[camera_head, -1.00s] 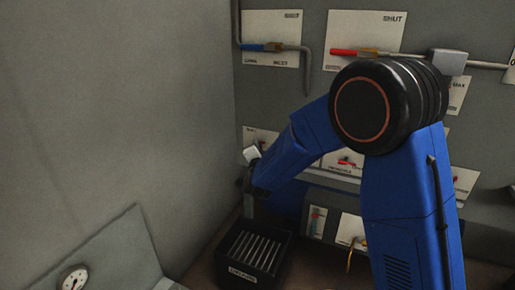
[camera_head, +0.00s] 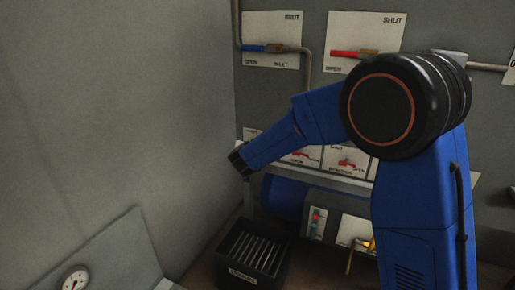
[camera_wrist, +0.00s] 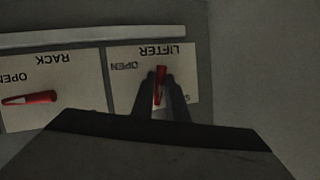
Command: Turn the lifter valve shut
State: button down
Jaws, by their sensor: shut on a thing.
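The lifter valve is a small red handle (camera_wrist: 160,86) on a white plate marked LIFTER (camera_wrist: 124,75), which appears upside down in the wrist view. The handle stands nearly upright in that view, between the OPEN label on its left and a partly covered label on its right. My gripper (camera_wrist: 161,80) has its dark fingers on both sides of the handle and is shut on it. In the head view the lifter plate (camera_head: 252,133) is mostly hidden by my blue arm and wrist, and the fingertips cannot be made out.
Beside it is the rack plate with a red handle (camera_wrist: 30,98) lying level. In the head view, blue (camera_head: 262,48) and red (camera_head: 350,53) pipe levers are above. A black slatted bin (camera_head: 254,255) is below, and a gauge (camera_head: 74,281) is at the lower left. A wall closes the left side.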

jog(key=shift+a+n+g+h, duration=0.1)
jog(key=shift+n+g+h, duration=0.35)
jog(key=shift+n, duration=0.35)
jog(key=c, duration=1.7)
grip_release()
jog(key=shift+c, duration=0.2)
jog(key=v, duration=1.7)
jog(key=shift+s+a, duration=0.2)
jog(key=shift+a, duration=0.05)
jog(key=shift+r, duration=0.1)
